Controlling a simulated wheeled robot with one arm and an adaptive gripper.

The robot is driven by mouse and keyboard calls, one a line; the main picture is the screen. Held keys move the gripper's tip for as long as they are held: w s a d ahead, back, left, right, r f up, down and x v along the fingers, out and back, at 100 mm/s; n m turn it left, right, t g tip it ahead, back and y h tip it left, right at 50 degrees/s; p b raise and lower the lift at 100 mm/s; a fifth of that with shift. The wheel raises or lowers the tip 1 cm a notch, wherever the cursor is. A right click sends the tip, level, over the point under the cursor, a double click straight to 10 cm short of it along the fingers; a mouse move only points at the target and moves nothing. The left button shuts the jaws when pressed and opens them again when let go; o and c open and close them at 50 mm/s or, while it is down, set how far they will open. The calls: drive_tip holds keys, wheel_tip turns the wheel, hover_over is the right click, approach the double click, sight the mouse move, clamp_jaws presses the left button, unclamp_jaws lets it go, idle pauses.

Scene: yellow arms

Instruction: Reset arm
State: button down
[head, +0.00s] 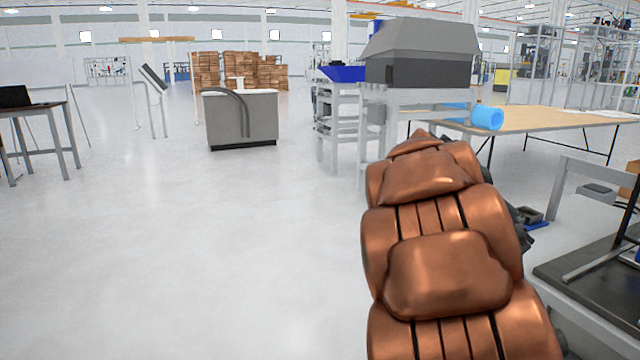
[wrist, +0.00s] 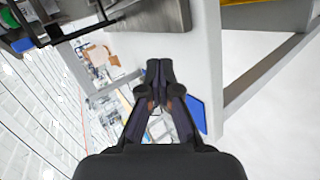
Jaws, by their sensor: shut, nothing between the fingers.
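My gripper (wrist: 160,70) shows in the wrist view, with its dark fingers together and nothing between them. In the head view my copper-coloured arm stretches from the bottom right up toward the middle. The gripper itself cannot be made out there, and the arm hides part of what lies behind it.
A wooden-topped table (head: 560,122) with a blue roll (head: 487,117) stands to the right. A dark-topped bench (head: 590,272) is close at the lower right. A grey counter (head: 241,125) stands further back. The floor (head: 190,250) at left and centre is clear.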

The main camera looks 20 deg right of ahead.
drive_tip(key=s+a+f+n+t+y, duration=0.1)
drive_tip(key=s+a+f+y, duration=0.15)
drive_tip(key=a+f, duration=0.65)
drive_tip(key=s+a+f+n+y, duration=0.1)
drive_tip(key=a+f+y, duration=0.35)
drive_tip(key=a, duration=0.75)
drive_tip(key=s+a+f+n+y, duration=0.1)
drive_tip(key=s+a+f, duration=0.25)
drive_tip(key=a, duration=0.35)
drive_tip(key=s+a+f+g+y, duration=0.1)
drive_tip(key=s+a+f+y, duration=0.1)
drive_tip(key=s+a, duration=0.35)
drive_tip(key=s+a+f+n+y, duration=0.1)
drive_tip(key=s+a+f, duration=0.15)
drive_tip(key=a, duration=0.55)
drive_tip(key=s+p+v, duration=0.3)
drive_tip(key=p+v, duration=0.9)
drive_tip(key=v, duration=0.1)
drive_tip(key=s+r+p+v, duration=0.1)
drive_tip(key=s+p+v, duration=0.2)
drive_tip(key=p+v, duration=1)
drive_tip(key=shift+s+r+t, duration=0.15)
drive_tip(key=shift+r+t, duration=0.15)
drive_tip(key=shift+t, duration=0.1)
